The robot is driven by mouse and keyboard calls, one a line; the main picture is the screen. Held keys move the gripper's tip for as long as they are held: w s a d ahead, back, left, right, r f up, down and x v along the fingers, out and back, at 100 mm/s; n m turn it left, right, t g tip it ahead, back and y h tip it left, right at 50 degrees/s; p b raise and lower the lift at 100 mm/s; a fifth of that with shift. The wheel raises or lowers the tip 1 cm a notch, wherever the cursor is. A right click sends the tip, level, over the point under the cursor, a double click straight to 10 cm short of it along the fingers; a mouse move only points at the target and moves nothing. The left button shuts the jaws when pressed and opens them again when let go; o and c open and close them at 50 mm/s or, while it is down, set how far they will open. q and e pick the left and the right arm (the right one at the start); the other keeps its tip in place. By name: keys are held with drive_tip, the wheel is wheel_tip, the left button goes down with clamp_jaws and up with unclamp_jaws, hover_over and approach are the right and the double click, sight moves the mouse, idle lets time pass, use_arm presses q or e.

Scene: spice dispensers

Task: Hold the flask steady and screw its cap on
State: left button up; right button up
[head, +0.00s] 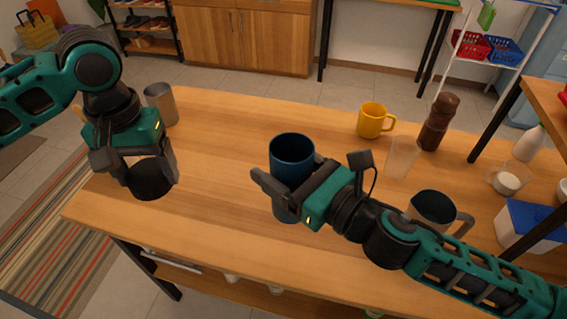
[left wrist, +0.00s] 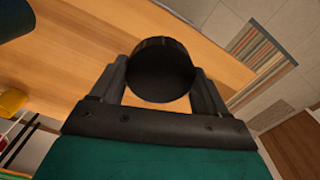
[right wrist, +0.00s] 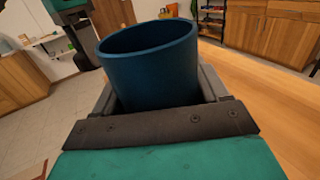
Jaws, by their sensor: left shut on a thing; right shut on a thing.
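The flask is a dark blue, open-topped cylinder (head: 291,150) standing upright on the wooden table. My right gripper (head: 285,190) is shut on its side; the flask also fills the right wrist view (right wrist: 150,65) between the fingers. The cap is a black round piece (head: 151,180) at the left of the table. My left gripper (head: 145,165) is shut on it, and the left wrist view shows the cap (left wrist: 160,70) between both fingers. The cap is apart from the flask, well to its left. Whether the cap touches the table is hard to tell.
A metal cup (head: 161,104) stands behind my left gripper. A yellow mug (head: 373,120), a brown grinder (head: 438,122), a clear glass (head: 402,157) and a dark-mouthed metal mug (head: 434,209) stand to the right. The table between cap and flask is clear.

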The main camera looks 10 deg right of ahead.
use_arm(q)
drive_tip(key=s+d+r+m, duration=0.1)
drive_tip(key=d+r+m, duration=0.3)
drive_tip(key=d+r, duration=0.4)
drive_tip(key=s+d+r+m, duration=0.2)
drive_tip(key=d+r+m, duration=0.2)
drive_tip(key=d+r, duration=0.4)
drive_tip(key=d, duration=0.7)
drive_tip(key=shift+f, duration=2)
drive_tip(key=shift+f, duration=0.85)
drive_tip(key=shift+f, duration=0.55)
